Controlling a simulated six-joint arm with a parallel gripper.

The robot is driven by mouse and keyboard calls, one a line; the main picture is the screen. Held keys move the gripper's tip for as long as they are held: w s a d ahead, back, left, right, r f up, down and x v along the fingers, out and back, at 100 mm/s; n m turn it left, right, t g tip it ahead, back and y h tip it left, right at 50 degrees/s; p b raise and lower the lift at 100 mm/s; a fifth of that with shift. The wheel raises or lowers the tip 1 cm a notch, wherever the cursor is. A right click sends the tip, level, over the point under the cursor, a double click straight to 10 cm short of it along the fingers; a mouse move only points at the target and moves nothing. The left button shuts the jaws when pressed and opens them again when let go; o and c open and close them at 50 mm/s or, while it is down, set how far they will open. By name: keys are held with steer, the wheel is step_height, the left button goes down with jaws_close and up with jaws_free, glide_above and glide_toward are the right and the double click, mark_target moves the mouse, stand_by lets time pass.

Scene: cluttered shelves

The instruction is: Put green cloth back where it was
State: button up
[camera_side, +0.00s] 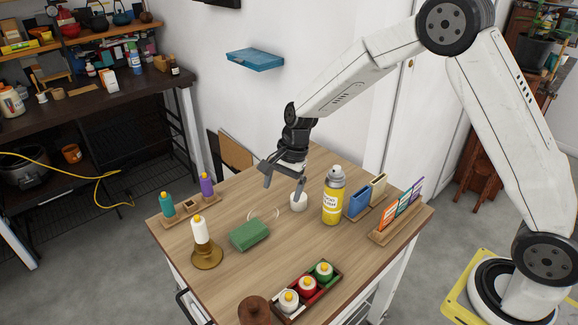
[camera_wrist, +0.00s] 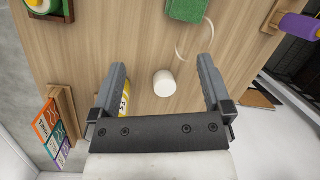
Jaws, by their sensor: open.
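A green folded block, seemingly the green cloth (camera_side: 249,234), lies flat on the wooden table. It also shows at the top edge of the wrist view (camera_wrist: 186,14), partly cut off. My gripper (camera_side: 282,190) is open and empty above the table, behind the cloth and apart from it. In the wrist view a white cylinder (camera_wrist: 163,84) appears between my open fingertips (camera_wrist: 159,72). It stands on the table near the right fingertip in the side view (camera_side: 298,202). A wooden holder (camera_side: 358,214) at the right carries upright blue (camera_side: 358,201) and cream (camera_side: 378,185) pieces.
A yellow spray can (camera_side: 333,203) stands close right of the white cylinder. A thin pale ring (camera_side: 263,213) lies behind the cloth. Bottle rack (camera_side: 190,212), card rack (camera_side: 397,230) and jar tray (camera_side: 307,292) line the edges.

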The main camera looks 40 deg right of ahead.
steer(key=s+d+r+n+t+h, duration=0.1)
steer(key=s+d+n, duration=0.2)
steer(key=s+n, duration=0.4)
steer(key=s+d+r+n+t+h, duration=0.1)
steer(key=s+n, duration=0.5)
steer(key=s, duration=0.6)
steer(key=shift+s+d+r+n+h, duration=0.45)
steer(key=shift+d+r, duration=0.3)
steer(key=shift+d, duration=0.4)
